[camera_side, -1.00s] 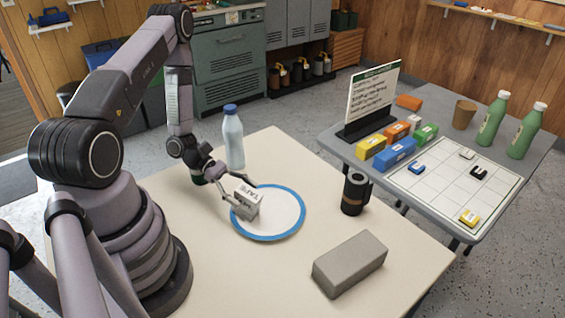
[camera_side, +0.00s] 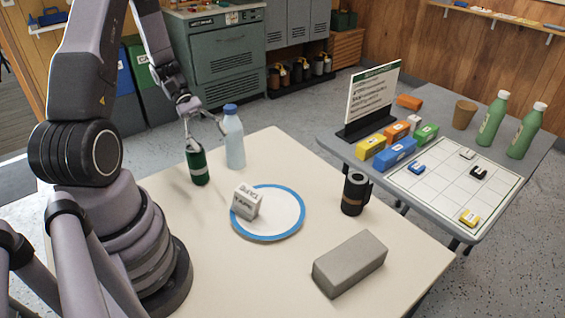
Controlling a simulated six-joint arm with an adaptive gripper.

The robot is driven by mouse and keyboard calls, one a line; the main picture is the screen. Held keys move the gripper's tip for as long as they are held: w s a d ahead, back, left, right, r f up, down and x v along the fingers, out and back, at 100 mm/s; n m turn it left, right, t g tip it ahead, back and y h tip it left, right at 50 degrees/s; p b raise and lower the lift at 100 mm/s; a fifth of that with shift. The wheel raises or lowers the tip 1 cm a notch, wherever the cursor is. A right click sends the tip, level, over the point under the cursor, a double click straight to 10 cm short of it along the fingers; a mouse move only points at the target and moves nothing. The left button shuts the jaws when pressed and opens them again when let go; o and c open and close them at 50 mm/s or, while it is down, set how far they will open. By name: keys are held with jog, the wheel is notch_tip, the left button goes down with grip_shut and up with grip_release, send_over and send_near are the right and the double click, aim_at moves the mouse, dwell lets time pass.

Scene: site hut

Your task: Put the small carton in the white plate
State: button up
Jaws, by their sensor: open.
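The small carton (camera_side: 246,201) is a pale box with dark lettering. It sits tilted on the left part of the white plate (camera_side: 283,212), which has a blue rim. The carton overlaps the rim in this view; I cannot tell how much of it rests on the rim. My gripper (camera_side: 204,132) is open and empty, raised well above the table to the upper left of the plate. It is apart from the carton, in front of or near the tops of two bottles.
A dark green bottle (camera_side: 197,163) and a clear bottle with a blue cap (camera_side: 234,138) stand behind the plate, close to my gripper. A black cylinder (camera_side: 354,192) stands right of the plate. A grey block (camera_side: 349,264) lies at the front right. The front middle is clear.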

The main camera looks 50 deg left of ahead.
jog(key=s+d+r+m+t+y, duration=0.1)
jog(key=s+d+r+m+y, duration=0.2)
jog(key=r+m, duration=0.2)
jog(key=s+d+r+m+t+y, duration=0.1)
jog(key=s+d+r+m+y, duration=0.2)
jog(key=r+m, duration=0.3)
jog(key=s+d+r+m+t+y, duration=0.2)
jog(key=s+d+r+m+y, duration=0.1)
jog(key=r, duration=0.8)
jog(key=d+m+y, duration=0.1)
jog(key=d+m, duration=0.1)
jog(key=shift+s+r+m+y, duration=0.15)
jog(key=shift+r+m+y, duration=0.2)
jog(key=shift+m+y, duration=0.05)
jog(key=shift+o, duration=0.5)
